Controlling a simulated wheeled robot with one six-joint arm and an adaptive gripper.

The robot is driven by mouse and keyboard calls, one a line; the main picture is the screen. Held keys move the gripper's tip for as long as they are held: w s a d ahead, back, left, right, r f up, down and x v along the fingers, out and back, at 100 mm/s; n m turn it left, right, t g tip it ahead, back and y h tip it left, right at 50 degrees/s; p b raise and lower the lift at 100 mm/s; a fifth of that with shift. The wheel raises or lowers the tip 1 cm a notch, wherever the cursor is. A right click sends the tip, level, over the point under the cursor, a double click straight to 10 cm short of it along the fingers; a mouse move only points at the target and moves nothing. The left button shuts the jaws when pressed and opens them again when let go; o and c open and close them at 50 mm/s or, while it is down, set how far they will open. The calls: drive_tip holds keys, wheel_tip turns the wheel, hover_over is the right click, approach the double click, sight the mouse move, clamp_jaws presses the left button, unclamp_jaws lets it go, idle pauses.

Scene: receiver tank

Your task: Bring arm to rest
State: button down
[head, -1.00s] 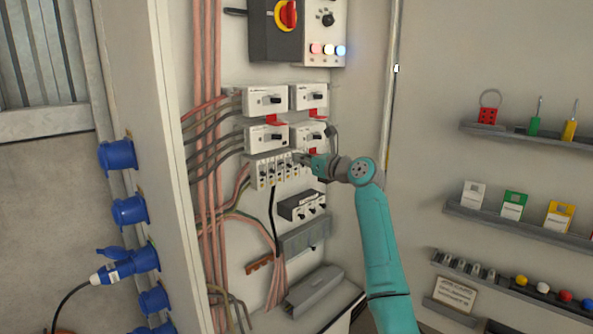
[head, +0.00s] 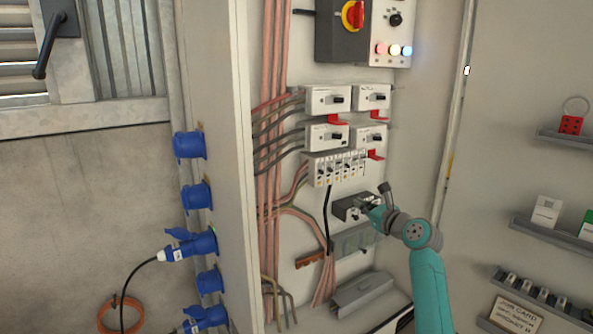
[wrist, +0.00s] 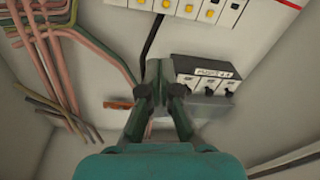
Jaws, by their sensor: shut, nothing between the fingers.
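My teal arm (head: 428,285) reaches up from the lower right in the head view. My gripper (head: 368,212) is in front of the small dark switch box (head: 349,207) below the breaker row. In the wrist view my gripper (wrist: 160,78) points at the panel with its dark fingers close together and nothing between them. The switch box with its black knobs (wrist: 207,72) is just right of the fingertips there. I cannot tell whether the fingers touch anything.
Above are the breaker row (head: 335,168) and several switch units (head: 328,100) with red tabs. Blue sockets (head: 196,195) line the outer wall on the left. Shelves (head: 545,237) with tags are on the right wall. Pink cables (head: 276,130) run down the panel.

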drive_tip(key=s+f+n+h, duration=0.1)
drive_tip(key=s+f+n, duration=0.1)
drive_tip(key=s+f, duration=0.65)
drive_tip(key=s+a+f+n+h, duration=0.15)
drive_tip(key=s+f, duration=0.35)
drive_tip(key=f, duration=0.7)
drive_tip(key=s+f+n+h, duration=0.2)
drive_tip(key=s+f+n, duration=0.1)
drive_tip(key=s+f, duration=0.55)
drive_tip(key=s+f+n+h, duration=0.1)
drive_tip(key=s+f+n, duration=0.3)
drive_tip(key=s+f, duration=0.5)
drive_tip(key=s+r+n+h, duration=0.15)
drive_tip(key=s+n, duration=0.65)
drive_tip(key=s, duration=2)
drive_tip(key=s+r+n, duration=0.5)
drive_tip(key=s+r, duration=0.1)
drive_tip(key=s, duration=0.2)
drive_tip(key=s+a+r+n, duration=0.1)
drive_tip(key=s+r+n, duration=0.4)
drive_tip(key=s, duration=0.4)
drive_tip(key=shift+s+a+r+g, duration=0.15)
drive_tip(key=shift+a+r+g, duration=0.15)
drive_tip(key=shift+r+g, duration=0.15)
